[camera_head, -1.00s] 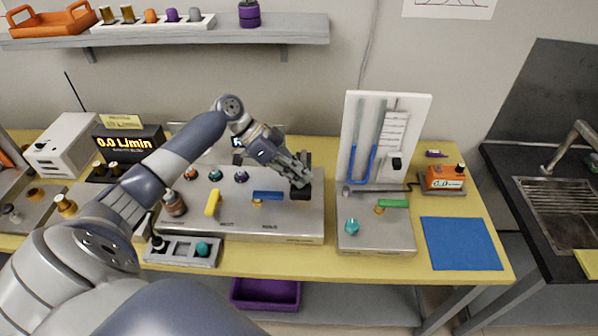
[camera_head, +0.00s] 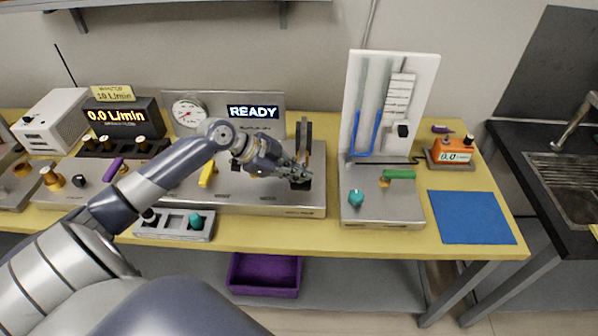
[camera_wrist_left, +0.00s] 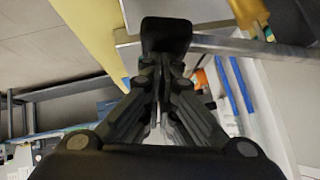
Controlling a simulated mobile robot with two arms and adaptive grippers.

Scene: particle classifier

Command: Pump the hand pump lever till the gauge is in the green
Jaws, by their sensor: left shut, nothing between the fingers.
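The pump lever shows as a black handle end (camera_head: 301,184) at the right end of the metal console, with a dark upright part (camera_head: 304,138) behind it. My left gripper (camera_head: 298,174) is shut and empty, its fingertips right at the black handle end. In the left wrist view the black handle end (camera_wrist_left: 165,35) sits just beyond the fingertips of the gripper (camera_wrist_left: 158,70), with a metal bar running right. Whether they touch cannot be told. The round gauge (camera_head: 188,111) on the back panel is visible, but its needle reading is too small to tell. My right gripper is out of view.
A display (camera_head: 253,112) beside the gauge reads READY. A meter (camera_head: 124,117) at the left reads 0.0 L/min. A yellow lever (camera_head: 208,174) stands on the console near my arm. A white board with blue tubing (camera_head: 364,135) stands to the right, and a blue mat (camera_head: 470,217) lies beyond.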

